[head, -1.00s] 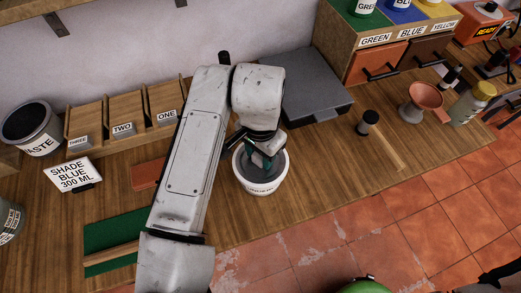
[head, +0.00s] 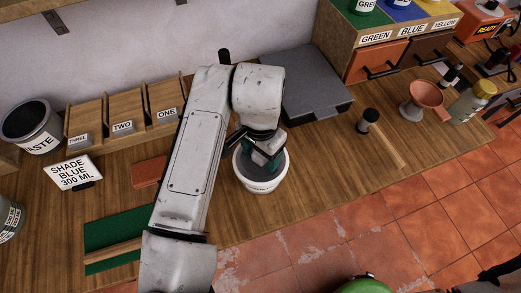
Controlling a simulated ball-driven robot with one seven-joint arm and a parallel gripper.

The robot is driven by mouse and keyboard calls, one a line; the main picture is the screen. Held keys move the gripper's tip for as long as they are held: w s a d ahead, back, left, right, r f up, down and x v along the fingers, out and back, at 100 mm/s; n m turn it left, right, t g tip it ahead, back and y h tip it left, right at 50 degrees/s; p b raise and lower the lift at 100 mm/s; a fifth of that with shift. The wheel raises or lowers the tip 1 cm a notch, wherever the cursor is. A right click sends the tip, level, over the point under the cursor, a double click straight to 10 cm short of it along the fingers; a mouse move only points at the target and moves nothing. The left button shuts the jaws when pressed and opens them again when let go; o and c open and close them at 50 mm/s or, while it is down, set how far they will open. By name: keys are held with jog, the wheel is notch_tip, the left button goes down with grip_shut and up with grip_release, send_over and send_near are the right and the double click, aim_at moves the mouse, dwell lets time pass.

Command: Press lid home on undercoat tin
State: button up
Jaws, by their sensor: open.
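A white tin (head: 259,187) with a dark grey top (head: 254,178) stands upright on the wooden bench, right of my arm. A label shows on its front but is too small and partly hidden to read. My gripper (head: 266,160) is open above the back part of the tin's top, pointing down. It hides part of the top and the back rim. I cannot tell whether the fingers touch the top, or whether the lid sits fully down all round.
A dark grey flat box (head: 302,85) stands behind the tin. A black-topped peg (head: 367,121), a pink funnel (head: 422,97) and a yellow-capped bottle (head: 472,102) stand to the right. A waste bucket (head: 33,128) and labelled wooden bins (head: 125,115) are at the left.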

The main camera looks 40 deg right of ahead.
notch_tip(320, 180, up, 11)
jog(key=shift+b, duration=0.3)
jog(key=shift+f, duration=0.1)
dwell(0.6)
